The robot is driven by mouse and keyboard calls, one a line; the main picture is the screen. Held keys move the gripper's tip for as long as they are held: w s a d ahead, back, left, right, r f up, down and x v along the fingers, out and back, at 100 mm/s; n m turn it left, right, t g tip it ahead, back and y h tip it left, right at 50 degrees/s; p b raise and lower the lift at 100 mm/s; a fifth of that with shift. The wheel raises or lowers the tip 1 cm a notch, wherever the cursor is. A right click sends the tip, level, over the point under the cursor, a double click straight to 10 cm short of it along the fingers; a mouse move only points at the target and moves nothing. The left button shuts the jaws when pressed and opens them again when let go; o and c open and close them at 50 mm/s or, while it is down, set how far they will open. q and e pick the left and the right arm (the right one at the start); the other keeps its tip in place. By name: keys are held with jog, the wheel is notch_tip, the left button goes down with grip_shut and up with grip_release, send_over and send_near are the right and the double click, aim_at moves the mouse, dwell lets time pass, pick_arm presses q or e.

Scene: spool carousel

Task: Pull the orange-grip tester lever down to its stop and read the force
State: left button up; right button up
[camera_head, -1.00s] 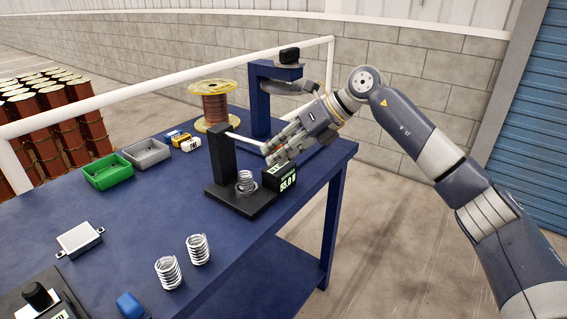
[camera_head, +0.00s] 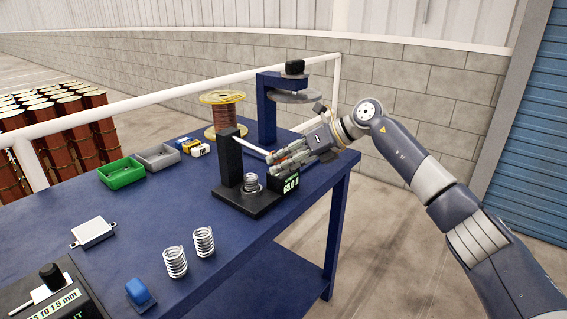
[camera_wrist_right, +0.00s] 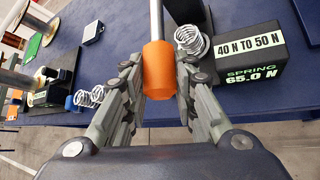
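The spring tester has a black column (camera_head: 230,160) on a black base plate, with a coil spring (camera_head: 251,184) standing on the plate. Its metal lever (camera_head: 255,149) slopes down to the right from the column. My right gripper (camera_head: 276,156) is at the lever's outer end. In the right wrist view the orange grip (camera_wrist_right: 158,72) sits between the two fingers, which appear shut on it. The tester display (camera_wrist_right: 250,80) reads "SPRING 65.0 N", and the box top says "40 N TO 50 N". My left gripper is not in view.
A blue stand (camera_head: 268,110) and a copper wire spool (camera_head: 222,110) are behind the tester. Green (camera_head: 121,173) and grey (camera_head: 157,157) bins are at left. Two loose springs (camera_head: 204,242) stand in front. The blue table's (camera_head: 150,215) right edge is close to the display.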

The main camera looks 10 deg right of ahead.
jog(key=o, duration=0.4)
jog(key=shift+f, duration=0.2)
jog(key=shift+r, duration=0.1)
jog(key=shift+d+r, duration=0.2)
jog(key=shift+d, duration=0.05)
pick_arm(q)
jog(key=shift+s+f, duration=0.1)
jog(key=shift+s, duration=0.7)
pick_arm(e)
jog(key=v, duration=1.1)
jog(key=shift+s+d+r, duration=0.1)
jog(key=shift+s, duration=0.05)
